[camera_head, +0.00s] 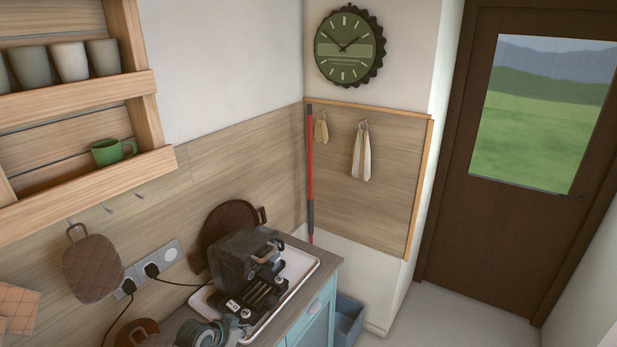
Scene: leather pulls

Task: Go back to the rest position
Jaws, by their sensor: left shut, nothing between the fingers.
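My left gripper (268,278) is at the lower middle of the head view, over the counter by the window-side corner. Its grey wrist comes in from the bottom edge. The fingers are together and I see nothing held between them. A dark grey boxy appliance (235,257) stands on a white tray (306,266) just behind the gripper. In this view the gripper overlaps the appliance and tray, and I cannot tell whether they touch. My right gripper is not in view.
A wooden shelf (85,195) with a green mug (112,151) and several cups hangs at the left. A quilted pot holder (92,268) hangs below it. Black cords run from the wall sockets (170,253). A blue bin (347,318) stands right of the counter. Floor before the brown door is clear.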

